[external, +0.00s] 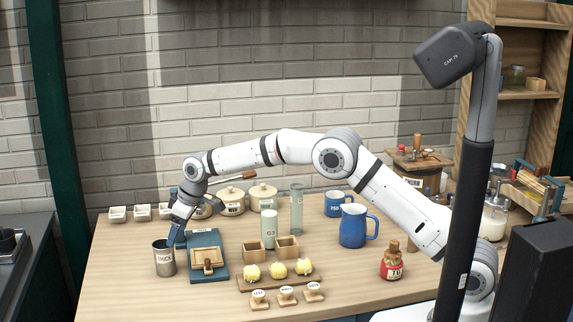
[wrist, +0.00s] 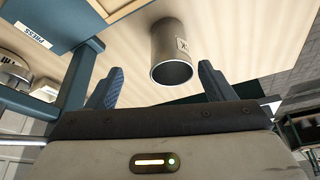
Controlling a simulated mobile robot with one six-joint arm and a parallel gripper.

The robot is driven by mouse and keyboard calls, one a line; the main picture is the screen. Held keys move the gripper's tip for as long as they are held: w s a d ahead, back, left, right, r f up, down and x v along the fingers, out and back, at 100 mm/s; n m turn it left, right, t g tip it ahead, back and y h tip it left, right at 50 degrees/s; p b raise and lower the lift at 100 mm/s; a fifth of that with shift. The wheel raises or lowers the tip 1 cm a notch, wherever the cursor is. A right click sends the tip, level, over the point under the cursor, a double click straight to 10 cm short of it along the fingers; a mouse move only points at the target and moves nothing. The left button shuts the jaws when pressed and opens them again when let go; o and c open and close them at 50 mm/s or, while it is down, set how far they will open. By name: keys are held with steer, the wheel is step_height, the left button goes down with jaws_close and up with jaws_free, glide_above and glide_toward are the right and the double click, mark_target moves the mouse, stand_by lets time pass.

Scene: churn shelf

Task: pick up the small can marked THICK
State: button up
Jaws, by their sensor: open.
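The small metal can marked THICK (external: 165,258) stands upright on the left front of the wooden table, its label facing the external camera. My gripper (external: 177,236) is just above and beside its rim, on the right. In the wrist view the grey can (wrist: 171,50) appears ahead of and between my gripper's two blue fingertips (wrist: 160,83), with its open end facing me and part of its label at the right edge. The fingers are apart with nothing between them. I cannot tell from the external view whether a finger touches the can.
A blue press board (external: 208,273) with a wooden block lies close to the can's right; its frame shows in the wrist view (wrist: 78,75). Butter pieces (external: 278,268) on a board, wooden stamps (external: 286,295) and a blue jug (external: 354,226) stand farther right. The table's left edge is near.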

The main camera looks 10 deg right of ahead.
mark_target(164, 256)
steer(key=shift+s+a+r+p+x, duration=0.15)
steer(key=shift+a+p+x, duration=0.25)
steer(key=shift+x, duration=1.2)
steer(key=shift+s+a+r+p+x, duration=0.15)
steer(key=shift+p+x, duration=0.3)
steer(key=shift+x, duration=1.1)
steer(key=shift+s+a+f+p+x, duration=0.1)
steer(key=shift+a+p+x, duration=0.3)
steer(key=shift+x, duration=1.2)
steer(key=c, duration=1.1)
